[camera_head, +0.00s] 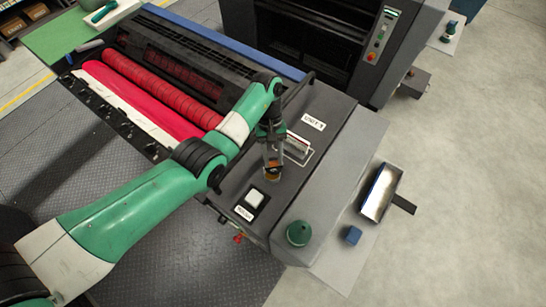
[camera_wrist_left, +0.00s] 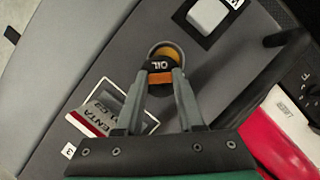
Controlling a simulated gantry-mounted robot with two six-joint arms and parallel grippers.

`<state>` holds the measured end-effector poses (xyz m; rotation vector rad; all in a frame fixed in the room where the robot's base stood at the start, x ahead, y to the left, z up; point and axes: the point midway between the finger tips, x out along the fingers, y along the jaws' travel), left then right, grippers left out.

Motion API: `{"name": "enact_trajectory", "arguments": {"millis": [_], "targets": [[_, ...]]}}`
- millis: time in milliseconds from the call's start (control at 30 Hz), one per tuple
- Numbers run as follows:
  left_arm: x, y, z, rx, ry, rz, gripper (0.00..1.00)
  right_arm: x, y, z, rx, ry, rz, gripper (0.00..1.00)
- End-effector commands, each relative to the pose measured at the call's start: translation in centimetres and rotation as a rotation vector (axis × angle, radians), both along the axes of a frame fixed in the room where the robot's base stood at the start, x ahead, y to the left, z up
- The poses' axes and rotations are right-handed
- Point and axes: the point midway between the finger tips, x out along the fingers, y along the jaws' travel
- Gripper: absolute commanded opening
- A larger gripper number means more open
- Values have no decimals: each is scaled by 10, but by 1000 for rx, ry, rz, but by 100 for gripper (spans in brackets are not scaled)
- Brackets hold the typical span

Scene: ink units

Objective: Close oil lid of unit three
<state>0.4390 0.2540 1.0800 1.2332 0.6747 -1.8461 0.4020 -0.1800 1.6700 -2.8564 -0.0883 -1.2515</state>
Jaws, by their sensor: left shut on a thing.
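The unit's grey top panel (camera_head: 318,110) carries the label "UNIT 3" (camera_head: 313,121). The oil lid (camera_head: 273,170) is a dark cap marked "OIL" with an orange band; in the left wrist view the lid (camera_wrist_left: 159,72) shows between my fingertips. My left gripper (camera_head: 272,160) reaches down from above and is shut on the lid; its fingers (camera_wrist_left: 160,78) touch the lid's two sides. A round, yellowish opening with a metal rim (camera_wrist_left: 167,52) shows beside and partly under the lid. Whether the lid sits flat is unclear. My right gripper is in neither view.
A white switch (camera_head: 254,197) stands on the panel near the lid. A framed magenta ink label (camera_head: 297,147) lies behind. Red rollers (camera_head: 150,85) are at left.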

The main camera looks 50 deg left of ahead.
Motion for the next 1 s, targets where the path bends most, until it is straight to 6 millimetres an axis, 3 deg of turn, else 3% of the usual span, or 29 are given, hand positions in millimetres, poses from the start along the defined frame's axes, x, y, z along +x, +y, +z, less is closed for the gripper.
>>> {"name": "enact_trajectory", "arguments": {"millis": [300,333,467,800,1000], "targets": [[0,0,1,0,0,-1,0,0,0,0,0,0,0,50],[0,0,1,0,0,-1,43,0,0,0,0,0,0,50],[0,0,1,0,0,-1,66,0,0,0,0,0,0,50],[1,1,3,0,-1,0,68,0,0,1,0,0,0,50],[8,11,35,2,-3,1,68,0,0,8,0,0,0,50]]}}
